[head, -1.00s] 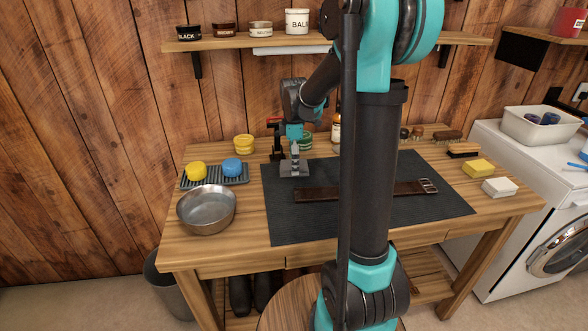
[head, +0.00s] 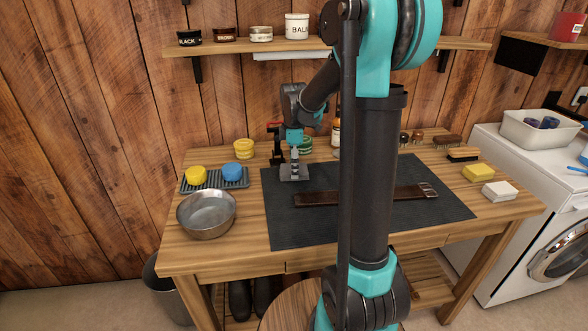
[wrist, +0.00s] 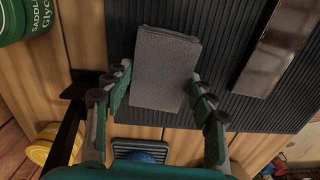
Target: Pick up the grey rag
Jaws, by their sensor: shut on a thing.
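The grey rag (head: 293,174) is a folded, flat rectangle at the left rear of the dark ribbed mat (head: 290,228) on the workbench. In the wrist view the rag (wrist: 165,62) lies between the fingers, its far part reaching beyond the fingertips. My gripper (head: 295,168) points down onto the rag. In the wrist view my gripper (wrist: 162,82) has a finger at each long side of the rag, shut on it. I cannot tell any clear gap between rag and mat.
A brown leather strap (head: 318,199) lies on the mat, partly behind my arm. A metal bowl (head: 206,212) and a grey tray with yellow and blue sponges (head: 232,172) stand left. A green tin (wrist: 22,18) and a dark stand (wrist: 68,120) are close to my gripper.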

